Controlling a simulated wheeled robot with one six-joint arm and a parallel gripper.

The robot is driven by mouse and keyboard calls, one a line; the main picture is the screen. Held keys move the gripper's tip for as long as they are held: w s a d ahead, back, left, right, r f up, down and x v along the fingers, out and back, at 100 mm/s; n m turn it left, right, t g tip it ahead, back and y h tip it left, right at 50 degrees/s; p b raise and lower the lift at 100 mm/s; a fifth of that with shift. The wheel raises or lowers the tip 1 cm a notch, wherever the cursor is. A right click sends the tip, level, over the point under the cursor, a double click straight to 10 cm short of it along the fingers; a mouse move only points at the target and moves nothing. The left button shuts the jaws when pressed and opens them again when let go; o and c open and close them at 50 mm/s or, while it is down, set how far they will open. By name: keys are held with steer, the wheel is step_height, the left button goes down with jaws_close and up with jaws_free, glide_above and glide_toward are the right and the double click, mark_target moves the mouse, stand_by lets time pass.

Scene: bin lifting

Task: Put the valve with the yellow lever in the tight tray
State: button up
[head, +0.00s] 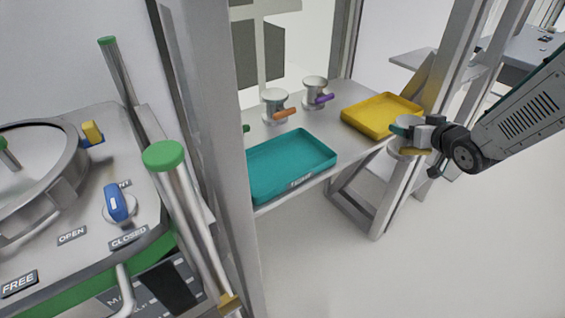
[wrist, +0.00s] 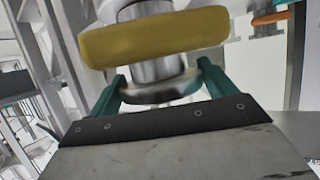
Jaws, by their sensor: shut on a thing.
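My gripper (head: 401,131) is at the right of the head view, in front of the yellow tray's right end. Its teal fingers, seen in the wrist view (wrist: 160,90), are shut on the metal body of the valve with the yellow lever (wrist: 155,37). In the head view the held valve (head: 408,150) is small and partly covered by the gripper. A teal tray (head: 318,167) with a label too small to read lies on the shelf at front left. A smaller yellow tray (head: 376,133) lies at the shelf's right. Both trays look empty.
A valve with an orange lever (head: 275,103) and one with a purple lever (head: 315,90) stand on the metal shelf (head: 342,97) behind the trays. A green lever end (head: 246,128) shows by the grey post (head: 215,120). A machine panel fills the left.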

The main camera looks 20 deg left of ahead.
steer(key=s+a+r+n+g+y, duration=0.25)
steer(key=s+a, duration=0.25)
steer(key=a, duration=0.7)
steer(key=s+a+r+n+g+y, duration=0.1)
steer(key=s+a+r+n+y, duration=0.3)
steer(key=a, duration=0.8)
steer(key=s+a+r+n+g, duration=0.15)
steer(key=s+a, duration=0.45)
steer(key=a, duration=0.6)
steer(key=shift+m+g, duration=0.3)
steer(key=shift+m, duration=0.1)
steer(key=shift+s+a+f, duration=0.15)
steer(key=shift+f, duration=1.5)
steer(key=shift+s+a+f, duration=0.1)
steer(key=shift+f, duration=1.6)
steer(key=shift+s+a+f, duration=0.15)
steer(key=shift+f, duration=1.5)
steer(key=shift+f, duration=0.15)
steer(key=o, duration=1.6)
steer(key=shift+f, duration=0.1)
steer(key=shift+c, duration=0.2)
